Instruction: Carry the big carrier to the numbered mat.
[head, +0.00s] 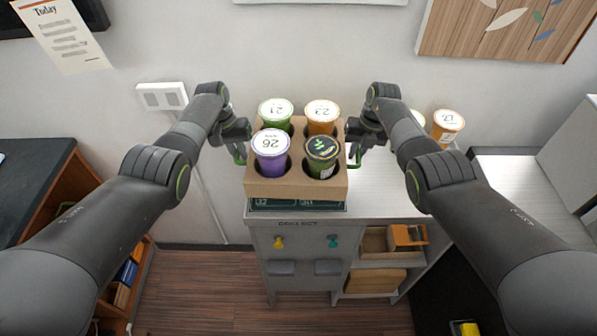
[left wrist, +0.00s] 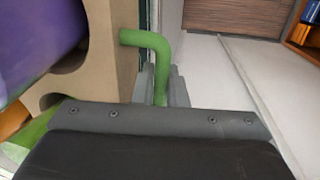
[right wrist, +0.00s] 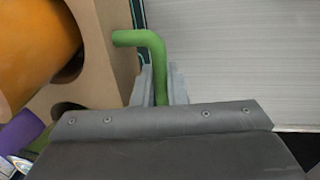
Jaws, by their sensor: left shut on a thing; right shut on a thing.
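The big carrier (head: 296,190) is a brown cardboard holder with several lidded cups in it: green (head: 275,113), orange (head: 322,117), purple (head: 271,151) and dark green (head: 321,156). It is over the dark green numbered mat (head: 297,206) on the counter; I cannot tell whether it touches the mat. My left gripper (head: 239,150) is shut on the carrier's left green handle (left wrist: 152,45). My right gripper (head: 356,151) is shut on its right green handle (right wrist: 146,42). The carrier looks level and hides most of the mat.
The white counter (head: 400,194) is bare right of the carrier. An orange cup (head: 446,126) stands at the back right, beside another cup partly hidden by my right arm. Shelves with an orange box (head: 408,236) are below.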

